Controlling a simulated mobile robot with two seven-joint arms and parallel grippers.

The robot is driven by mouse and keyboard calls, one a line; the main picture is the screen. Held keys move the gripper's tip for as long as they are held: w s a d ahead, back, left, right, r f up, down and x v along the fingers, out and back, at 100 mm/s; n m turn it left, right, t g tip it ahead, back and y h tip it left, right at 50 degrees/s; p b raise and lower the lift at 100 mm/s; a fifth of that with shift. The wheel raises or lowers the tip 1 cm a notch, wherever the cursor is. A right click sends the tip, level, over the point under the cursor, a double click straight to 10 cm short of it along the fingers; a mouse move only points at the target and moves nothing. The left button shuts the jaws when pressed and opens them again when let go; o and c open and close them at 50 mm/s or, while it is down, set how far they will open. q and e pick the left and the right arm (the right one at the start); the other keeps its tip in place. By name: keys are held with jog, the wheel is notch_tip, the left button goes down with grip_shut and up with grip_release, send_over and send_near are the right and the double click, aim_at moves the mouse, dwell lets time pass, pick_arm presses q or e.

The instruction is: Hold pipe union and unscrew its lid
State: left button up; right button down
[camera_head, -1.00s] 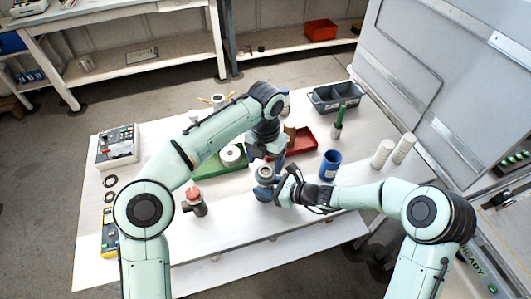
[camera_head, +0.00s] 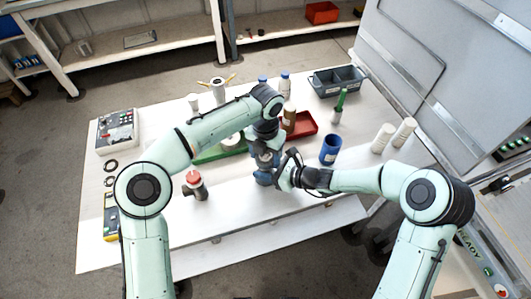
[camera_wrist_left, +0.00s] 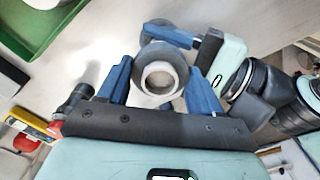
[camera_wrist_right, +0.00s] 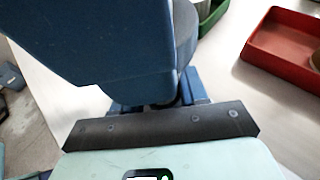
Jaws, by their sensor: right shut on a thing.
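The pipe union (camera_head: 265,161) is a grey, round, hollow fitting held upright above the front middle of the table. In the left wrist view its round end (camera_wrist_left: 142,76) faces the camera, with a pale hollow inside. My right gripper (camera_head: 272,178) is shut on the union from the right side; its blue fingers also show beyond the ring in the left wrist view. My left gripper (camera_wrist_left: 160,72) is above the union, with its fingers apart on either side of the ring. Contact with the ring is not clear. In the right wrist view a large blue shape hides most of the union.
A red tray (camera_head: 306,124), a blue cup (camera_head: 330,148) and a grey bin (camera_head: 337,80) stand right of and behind the grippers. A red-topped fitting (camera_head: 196,186) stands at left. A green tray (camera_head: 212,153) lies behind my left arm. The front table edge is clear.

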pick_arm(q)
jog(key=n, duration=1.7)
jog(key=shift+r+n, duration=0.1)
jog(key=shift+n, duration=0.3)
jog(key=n, duration=0.4)
jog(key=shift+n, duration=0.4)
jog(key=n, duration=0.9)
jog(key=shift+n, duration=0.3)
jog(key=n, duration=0.4)
jog(key=shift+n, duration=0.4)
jog(key=n, duration=1.6)
jog(key=shift+n, duration=0.4)
jog(key=n, duration=1.2)
jog(key=shift+r, duration=0.1)
jog(key=n, duration=0.7)
jog(key=shift+n, duration=0.4)
